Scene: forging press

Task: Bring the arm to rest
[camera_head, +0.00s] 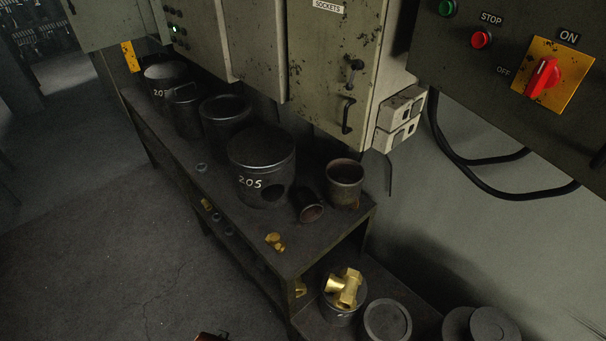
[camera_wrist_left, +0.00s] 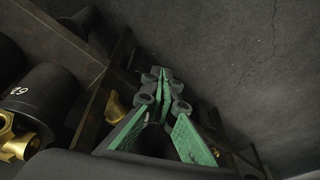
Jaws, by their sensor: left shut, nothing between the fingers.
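My left gripper (camera_wrist_left: 162,80) shows in the left wrist view, with green finger pads and dark linkages. Its fingers are together at the tips and nothing shows between them. It hangs over dark floor, close to the edge of a dark metal bench frame (camera_wrist_left: 95,112). In that view a dark cylinder (camera_wrist_left: 40,100) with white digits and a brass part (camera_wrist_left: 14,142) lie to the left of the gripper, apart from it. The head view shows neither gripper. My right gripper is in neither view.
In the head view a bench (camera_head: 300,258) carries several dark cylinders, one marked 205 (camera_head: 262,160). A brass fitting (camera_head: 345,288) sits on a round block lower right. A control panel with a red switch (camera_head: 543,77) is upper right. Floor (camera_head: 100,255) at left is clear.

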